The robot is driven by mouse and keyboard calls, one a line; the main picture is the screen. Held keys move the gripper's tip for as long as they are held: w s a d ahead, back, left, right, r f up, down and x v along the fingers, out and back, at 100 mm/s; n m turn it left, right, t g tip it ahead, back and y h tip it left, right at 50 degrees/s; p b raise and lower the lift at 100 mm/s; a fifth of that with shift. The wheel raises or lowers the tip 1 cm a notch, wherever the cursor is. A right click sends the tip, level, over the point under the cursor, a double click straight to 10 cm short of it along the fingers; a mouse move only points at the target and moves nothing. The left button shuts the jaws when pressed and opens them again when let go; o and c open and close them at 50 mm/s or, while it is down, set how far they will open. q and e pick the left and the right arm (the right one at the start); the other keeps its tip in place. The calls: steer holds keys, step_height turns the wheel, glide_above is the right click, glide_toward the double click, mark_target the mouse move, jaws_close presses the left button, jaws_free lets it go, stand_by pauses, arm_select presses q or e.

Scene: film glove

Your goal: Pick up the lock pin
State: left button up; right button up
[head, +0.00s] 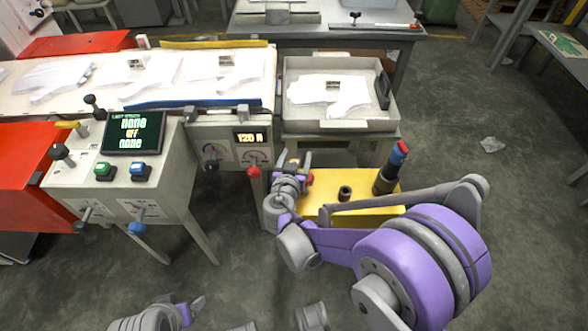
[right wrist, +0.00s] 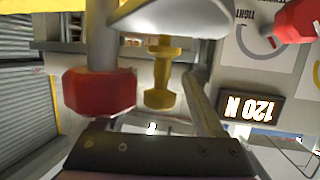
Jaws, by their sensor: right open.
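A small brass-yellow pin with a flanged head, which looks like the lock pin (right wrist: 163,75), is near the middle of the right wrist view. In the head view a small brass piece (head: 308,158), likely the same pin, shows beside my right gripper (head: 291,168). My right gripper is open and close to the pin; I cannot tell whether they touch. A red knob (right wrist: 100,90) is left of the pin in the wrist view, and shows in the head view (head: 310,178). My left gripper (head: 190,306) is partly visible at the bottom edge; its jaws are unclear.
The white tray (head: 292,105) with a glove-shaped sheet is behind my right gripper. The machine with the "120 N" display (head: 252,136) and control box (head: 165,185) stand left. A yellow block (head: 325,205) lies below my right arm.

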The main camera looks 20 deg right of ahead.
jaws_close()
stand_by(0.3)
